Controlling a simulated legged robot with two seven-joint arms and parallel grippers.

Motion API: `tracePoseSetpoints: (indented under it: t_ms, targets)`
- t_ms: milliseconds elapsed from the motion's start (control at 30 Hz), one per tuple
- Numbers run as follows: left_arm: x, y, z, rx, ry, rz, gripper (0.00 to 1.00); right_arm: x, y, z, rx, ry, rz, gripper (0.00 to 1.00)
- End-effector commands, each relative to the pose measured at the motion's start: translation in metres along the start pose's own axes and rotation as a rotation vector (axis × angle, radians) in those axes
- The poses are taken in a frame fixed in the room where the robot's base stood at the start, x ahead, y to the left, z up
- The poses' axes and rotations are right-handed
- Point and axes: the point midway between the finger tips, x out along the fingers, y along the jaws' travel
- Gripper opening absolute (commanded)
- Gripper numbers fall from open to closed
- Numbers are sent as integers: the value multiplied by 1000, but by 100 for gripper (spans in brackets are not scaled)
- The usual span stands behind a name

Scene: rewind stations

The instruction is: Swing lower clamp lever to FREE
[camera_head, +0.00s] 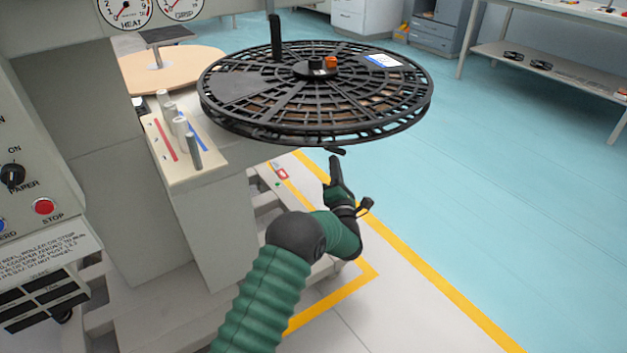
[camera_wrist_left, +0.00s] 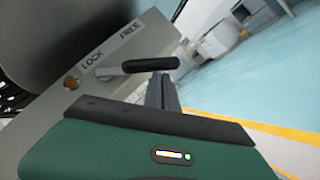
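The lower clamp lever (camera_wrist_left: 150,65) shows in the left wrist view as a pale arm with a black grip, pointing right from its pivot on a grey plate. The plate carries the word LOCK (camera_wrist_left: 92,60) above the pivot and FREE (camera_wrist_left: 130,29) farther up and right. My left gripper (camera_wrist_left: 162,92) reaches up to just beneath the black grip; whether it touches is unclear. In the head view my left gripper (camera_head: 336,164) is below the front rim of the black reel (camera_head: 315,90). Its finger gap is hidden. My right gripper is not seen.
A brass-coloured knob (camera_wrist_left: 71,82) sits on the plate left of the lever. A tray (camera_head: 205,165) with several rollers stands left of the reel. The control panel (camera_head: 30,190) with a red STOP button is at far left. Floor to the right is clear.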

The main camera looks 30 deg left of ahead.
Motion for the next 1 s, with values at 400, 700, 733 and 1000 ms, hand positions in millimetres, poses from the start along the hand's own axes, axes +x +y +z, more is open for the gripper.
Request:
tracePoseSetpoints:
  t_ms: [400,700,733,1000]
  targets:
    - [11,5,16,1,-1,-1,0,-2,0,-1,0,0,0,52]
    - [13,7,20,1,-2,-1,0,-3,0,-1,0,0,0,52]
    - [13,7,21,1,-3,-1,0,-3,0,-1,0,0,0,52]
    - [14,8,22,0,-5,1,0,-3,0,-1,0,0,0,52]
